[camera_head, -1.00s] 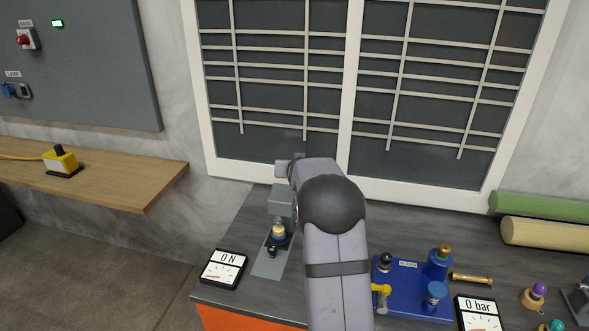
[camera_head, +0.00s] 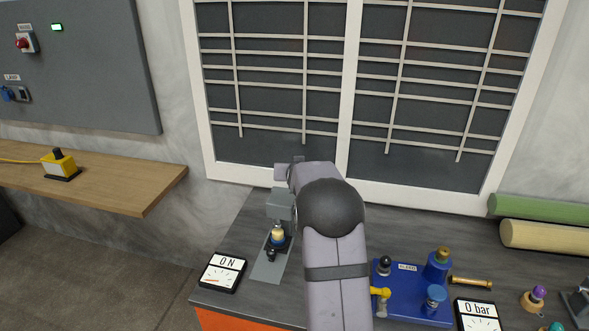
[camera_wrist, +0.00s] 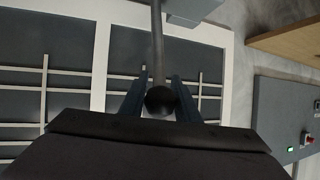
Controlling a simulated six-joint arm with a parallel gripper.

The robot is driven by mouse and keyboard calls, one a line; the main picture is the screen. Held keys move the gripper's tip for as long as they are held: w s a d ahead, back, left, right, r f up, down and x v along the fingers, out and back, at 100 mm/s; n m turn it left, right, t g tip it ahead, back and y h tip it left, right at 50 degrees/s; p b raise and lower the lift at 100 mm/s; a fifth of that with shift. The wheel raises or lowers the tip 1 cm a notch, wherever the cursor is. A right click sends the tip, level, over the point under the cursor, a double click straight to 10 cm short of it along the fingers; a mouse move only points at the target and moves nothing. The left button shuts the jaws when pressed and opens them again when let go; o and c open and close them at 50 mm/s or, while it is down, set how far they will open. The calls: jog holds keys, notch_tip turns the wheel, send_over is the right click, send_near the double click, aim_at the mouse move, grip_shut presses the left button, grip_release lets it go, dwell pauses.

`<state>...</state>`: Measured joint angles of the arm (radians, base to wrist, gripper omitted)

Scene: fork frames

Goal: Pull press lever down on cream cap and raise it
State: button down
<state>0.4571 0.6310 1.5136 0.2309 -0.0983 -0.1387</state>
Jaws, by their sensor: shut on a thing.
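The press (camera_head: 281,204) is a grey block on a grey base plate at the left of the bench. A cream cap (camera_head: 278,236) sits under its head on a dark blue part; I cannot tell whether the head touches it. In the wrist view, the press lever (camera_wrist: 157,45) is a grey rod ending in a black ball knob (camera_wrist: 160,101). My gripper (camera_wrist: 160,98) is shut on that knob, one finger on each side. In the head view my own arm hides the gripper and most of the lever.
A gauge reading "0 N" (camera_head: 222,271) stands left of the press. A blue manifold (camera_head: 405,306) with fittings and a "0 bar" gauge (camera_head: 479,314) are to the right.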

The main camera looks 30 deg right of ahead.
jog(key=shift+s+d+f, duration=0.1)
jog(key=shift+s+f, duration=0.1)
jog(key=shift+f, duration=0.45)
jog(key=c, duration=1.4)
grip_release()
jog(key=shift+o, duration=0.2)
jog(key=shift+w+d, duration=0.25)
jog(key=shift+w, duration=0.05)
jog(key=b+v, duration=0.1)
jog(key=v, duration=0.6)
jog(key=shift+r+b, duration=0.2)
jog(key=shift+b, duration=0.1)
jog(key=shift+s+a, duration=0.1)
jog(key=shift+s, duration=0.05)
